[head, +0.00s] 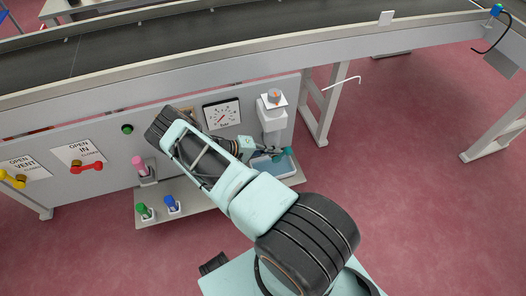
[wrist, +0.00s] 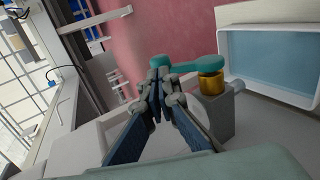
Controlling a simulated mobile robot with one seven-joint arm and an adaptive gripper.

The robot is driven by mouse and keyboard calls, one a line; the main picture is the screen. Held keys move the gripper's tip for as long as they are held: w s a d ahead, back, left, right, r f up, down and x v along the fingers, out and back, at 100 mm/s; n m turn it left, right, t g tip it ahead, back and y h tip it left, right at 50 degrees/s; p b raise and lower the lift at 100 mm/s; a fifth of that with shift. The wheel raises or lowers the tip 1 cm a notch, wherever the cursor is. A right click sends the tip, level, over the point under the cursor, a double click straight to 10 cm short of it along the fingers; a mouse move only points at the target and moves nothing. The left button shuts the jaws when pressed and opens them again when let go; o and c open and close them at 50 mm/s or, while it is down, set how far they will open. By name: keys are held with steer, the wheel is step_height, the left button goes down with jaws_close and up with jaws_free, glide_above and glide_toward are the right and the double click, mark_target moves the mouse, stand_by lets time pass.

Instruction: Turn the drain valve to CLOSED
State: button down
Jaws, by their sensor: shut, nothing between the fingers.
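A valve with a teal lever handle (wrist: 182,63) on a brass stem (wrist: 210,82) and grey body shows in the wrist view, which I take as the drain valve; its label is not visible. The lever reaches left from the stem. In the head view its teal handle (head: 287,153) is small and partly hidden by my arm, beside a blue-bottomed tray (head: 283,165). My gripper (wrist: 158,80) is shut and empty, its fingertips close by the lever's free end. I cannot tell whether they touch it. In the head view my gripper (head: 270,154) is low at the panel.
The red IN valve (head: 87,168) and yellow VENT valve (head: 14,180) are on the panel at left. A conveyor (head: 230,45) runs above.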

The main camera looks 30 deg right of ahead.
mark_target(283, 156)
steer(key=shift+x, duration=1.3)
